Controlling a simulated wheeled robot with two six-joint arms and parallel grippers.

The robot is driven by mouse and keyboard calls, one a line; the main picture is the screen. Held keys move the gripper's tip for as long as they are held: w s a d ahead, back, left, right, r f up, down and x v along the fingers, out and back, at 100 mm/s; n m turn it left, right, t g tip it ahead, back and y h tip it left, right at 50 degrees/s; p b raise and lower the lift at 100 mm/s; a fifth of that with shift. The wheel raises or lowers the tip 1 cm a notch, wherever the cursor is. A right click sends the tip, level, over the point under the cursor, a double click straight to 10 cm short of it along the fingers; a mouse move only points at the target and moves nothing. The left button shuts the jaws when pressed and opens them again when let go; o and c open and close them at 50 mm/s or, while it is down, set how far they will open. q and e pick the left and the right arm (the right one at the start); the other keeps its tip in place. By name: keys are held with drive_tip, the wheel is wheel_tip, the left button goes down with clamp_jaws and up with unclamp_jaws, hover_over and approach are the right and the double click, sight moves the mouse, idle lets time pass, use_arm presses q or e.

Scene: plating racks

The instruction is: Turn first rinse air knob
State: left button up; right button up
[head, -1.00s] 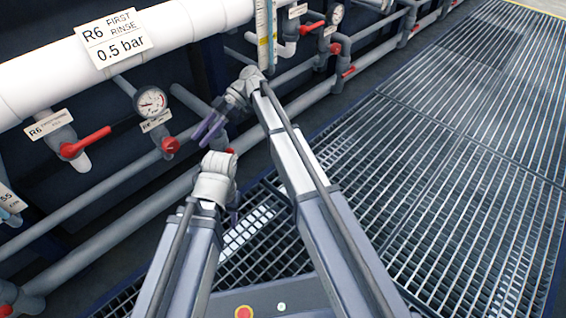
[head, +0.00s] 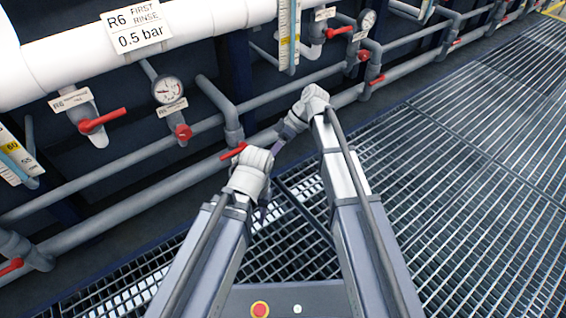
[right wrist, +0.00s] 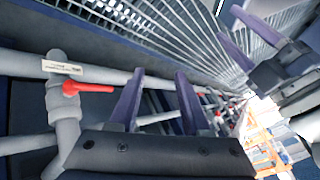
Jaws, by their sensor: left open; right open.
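The likely first rinse air knob is a small red round knob (head: 183,132) below a round pressure gauge (head: 168,89) under the R6 FIRST RINSE sign (head: 137,28). Its tag is too small to read surely. My left gripper (head: 263,212) is right of and below the knob, apart from it, mostly hidden by its wrist. In the right wrist view the left gripper (right wrist: 246,42) is open, at the upper right. My right gripper (head: 281,145) is right of the knob, partly hidden. In its wrist view its fingers (right wrist: 157,75) are open with nothing between them.
A red lever valve (head: 101,120) hangs left of the gauge. Grey pipes (head: 120,165) run along the rack; another red lever (head: 234,152) is close to my left wrist. The right wrist view shows a tagged red lever (right wrist: 88,88). Open floor grating (head: 470,170) lies right.

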use_arm(q)
drive_tip(key=shift+d+r, duration=0.1)
drive_tip(key=shift+d, duration=0.15)
use_arm(e)
drive_tip(key=shift+s+d+f+m+t+h, duration=0.2)
drive_tip(key=shift+s+d+f+m, duration=0.1)
drive_tip(key=shift+s+d+m, duration=0.25)
drive_tip(key=shift+s+d+f+m+t+h, duration=0.1)
drive_tip(key=shift+s+d+f+m+h, duration=0.2)
drive_tip(key=shift+d, duration=0.4)
drive_tip(key=shift+w, duration=0.1)
